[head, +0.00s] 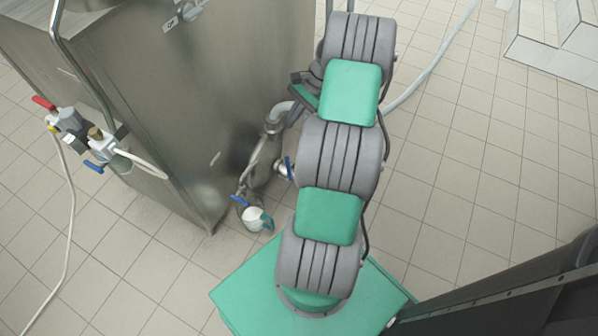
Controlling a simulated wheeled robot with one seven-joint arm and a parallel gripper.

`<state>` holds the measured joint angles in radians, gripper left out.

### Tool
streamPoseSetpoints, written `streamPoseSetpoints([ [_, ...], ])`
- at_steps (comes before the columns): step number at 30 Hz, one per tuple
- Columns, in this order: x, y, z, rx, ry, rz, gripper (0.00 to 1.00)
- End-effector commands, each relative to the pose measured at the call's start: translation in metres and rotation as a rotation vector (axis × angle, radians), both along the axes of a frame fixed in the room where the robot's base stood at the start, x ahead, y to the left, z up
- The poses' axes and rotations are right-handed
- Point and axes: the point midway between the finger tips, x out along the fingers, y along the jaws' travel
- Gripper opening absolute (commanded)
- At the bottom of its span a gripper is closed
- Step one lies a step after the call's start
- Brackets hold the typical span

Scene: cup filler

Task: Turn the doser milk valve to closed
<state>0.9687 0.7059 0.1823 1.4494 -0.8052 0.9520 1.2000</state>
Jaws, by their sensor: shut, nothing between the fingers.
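A steel pipe (258,165) runs down the right side of the large steel machine. One valve with a blue lever (288,169) is on a side branch, close beside my arm, its lever roughly upright in the picture. A second blue lever (240,200) is lower down, above a white and teal pipe end (257,218). I cannot tell which of them is the doser milk valve or whether it is open. My arm's grey and green links rise through the middle of the picture. I cannot make out my gripper's fingers; they seem hidden behind the links.
The steel machine (130,90) fills the upper left. A valve cluster with red, yellow and blue handles (80,135) is on its left side with white hoses. A white hose (430,65) lies right of my arm. Tiled floor is free at right. A dark structure is lower right.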

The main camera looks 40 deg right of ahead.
Motion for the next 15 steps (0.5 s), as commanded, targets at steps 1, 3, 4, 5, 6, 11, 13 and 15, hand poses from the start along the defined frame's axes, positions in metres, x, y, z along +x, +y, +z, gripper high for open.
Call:
streamPoseSetpoints([
  [1,-0.021,-0.028,-0.043,0.075,0.029,-0.122,0.00],
  [3,-0.048,-0.054,-0.081,0.166,0.057,-0.267,0.00],
  [4,-0.059,-0.062,-0.096,0.200,0.067,-0.321,0.00],
  [5,-0.069,-0.068,-0.108,0.231,0.076,-0.368,0.00],
  [6,-0.081,-0.074,-0.122,0.269,0.087,-0.421,0.00],
  [11,-0.106,-0.082,-0.150,0.346,0.106,-0.529,0.00],
  [13,-0.106,-0.080,-0.154,0.352,0.109,-0.537,0.00],
  [15,-0.102,-0.074,-0.160,0.355,0.110,-0.535,0.00],
])
